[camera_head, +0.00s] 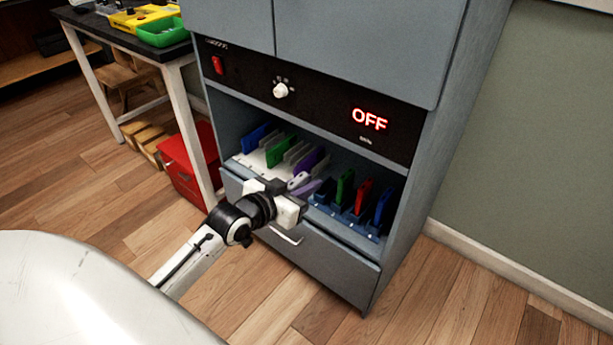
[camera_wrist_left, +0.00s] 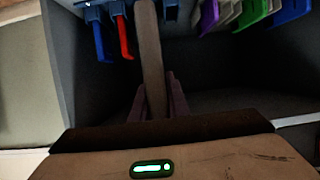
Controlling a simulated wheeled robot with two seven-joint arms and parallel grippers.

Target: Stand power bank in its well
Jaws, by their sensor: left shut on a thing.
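My left gripper (camera_head: 300,184) reaches into the open bay of the grey cabinet, in front of the slots. In the left wrist view, its fingers (camera_wrist_left: 157,98) are shut on a long grey-brown slab, seemingly the power bank (camera_wrist_left: 151,60). A blue rack (camera_head: 340,219) holds upright green, red and blue slabs right of the gripper. Which well is the power bank's is not clear. My right gripper is not in view.
A pale rack (camera_head: 243,161) left of the gripper holds blue, green, whitish and purple slabs. Cabinet walls bound the bay, with a control panel reading OFF (camera_head: 369,119) above and a drawer (camera_head: 325,266) below. A red box (camera_head: 185,165) stands on the floor at left.

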